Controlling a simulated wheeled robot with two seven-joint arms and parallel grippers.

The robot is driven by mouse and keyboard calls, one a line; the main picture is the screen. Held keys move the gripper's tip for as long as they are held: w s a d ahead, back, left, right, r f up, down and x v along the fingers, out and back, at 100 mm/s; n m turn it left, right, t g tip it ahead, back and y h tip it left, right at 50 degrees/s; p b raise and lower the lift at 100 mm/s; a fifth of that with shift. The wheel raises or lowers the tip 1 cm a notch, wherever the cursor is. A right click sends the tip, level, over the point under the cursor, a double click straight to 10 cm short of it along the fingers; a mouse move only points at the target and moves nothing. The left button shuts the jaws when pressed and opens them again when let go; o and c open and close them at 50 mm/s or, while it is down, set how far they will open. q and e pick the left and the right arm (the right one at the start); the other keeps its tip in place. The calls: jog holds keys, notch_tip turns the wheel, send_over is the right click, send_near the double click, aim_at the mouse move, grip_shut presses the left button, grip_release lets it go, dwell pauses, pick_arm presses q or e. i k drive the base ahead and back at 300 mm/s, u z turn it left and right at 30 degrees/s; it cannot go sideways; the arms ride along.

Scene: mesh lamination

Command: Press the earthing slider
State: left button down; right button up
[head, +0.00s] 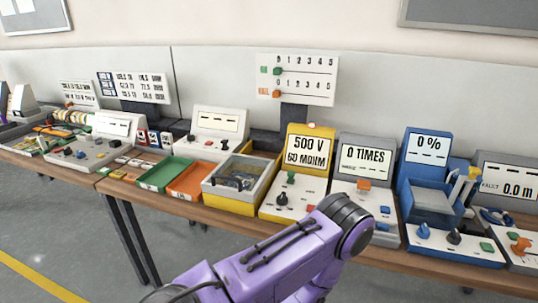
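No label in the head view lets me tell which control is the earthing slider. The yellow tester (318,138) reads 500 V and 60 MOHM. Its sloped panel carries a green knob (291,178) and a dark knob (282,199). The grey unit (366,157) to its right reads 0 TIMES and has an orange block (363,184) on its panel. A purple arm link of mine rises from the bottom edge and hides the lower right of the yellow tester's panel. Neither of my grippers is in view.
A blue unit (426,147) reading 0 % and a grey FAULT unit (507,172) stand at the right. A yellow-and-grey box (237,203), an orange tray (191,181) and a green tray (163,174) stand left of the tester. Floor is clear at lower left.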

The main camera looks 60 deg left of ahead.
aim_at(291, 174)
jog(key=u, duration=1.4)
